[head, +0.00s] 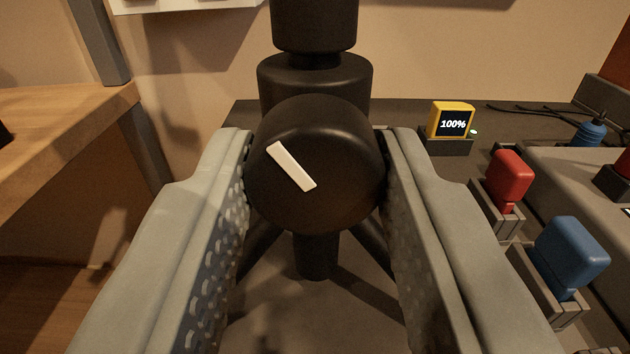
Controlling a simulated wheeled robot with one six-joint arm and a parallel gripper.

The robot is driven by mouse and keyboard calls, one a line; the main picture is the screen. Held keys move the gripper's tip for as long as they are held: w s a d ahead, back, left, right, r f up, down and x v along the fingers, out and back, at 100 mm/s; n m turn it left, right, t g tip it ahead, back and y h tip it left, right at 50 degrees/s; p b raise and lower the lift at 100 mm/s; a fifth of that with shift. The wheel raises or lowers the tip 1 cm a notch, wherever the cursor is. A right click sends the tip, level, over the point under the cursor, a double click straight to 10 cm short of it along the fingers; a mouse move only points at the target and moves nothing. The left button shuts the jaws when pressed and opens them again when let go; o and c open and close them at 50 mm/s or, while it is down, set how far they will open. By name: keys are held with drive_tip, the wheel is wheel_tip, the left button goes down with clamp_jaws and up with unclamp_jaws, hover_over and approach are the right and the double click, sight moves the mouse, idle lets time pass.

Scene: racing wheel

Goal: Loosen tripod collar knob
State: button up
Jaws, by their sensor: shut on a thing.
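The tripod collar knob (330,205) is a round black knob with a white bar mark (291,166) on its face. The mark slants from upper left to lower right. My gripper (315,180) is shut on the knob, with one grey padded finger against its left side and one against its right. Behind the knob is the black tripod collar (314,72), with a black column part (314,25) above it. Dark tripod legs show below the knob, partly hidden by my fingers.
To the right are a yellow block reading 100% (452,119), a red block (510,176) and a blue block (571,255) in grey holders. Black cables (535,108) lie behind them. A wooden table (60,130) is at the left. A beige wall (440,50) stands behind.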

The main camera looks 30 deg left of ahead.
drive_tip(key=shift+n, duration=1.1)
drive_tip(key=o, duration=1)
drive_tip(key=v, duration=1.7)
drive_tip(key=shift+s+d, duration=0.2)
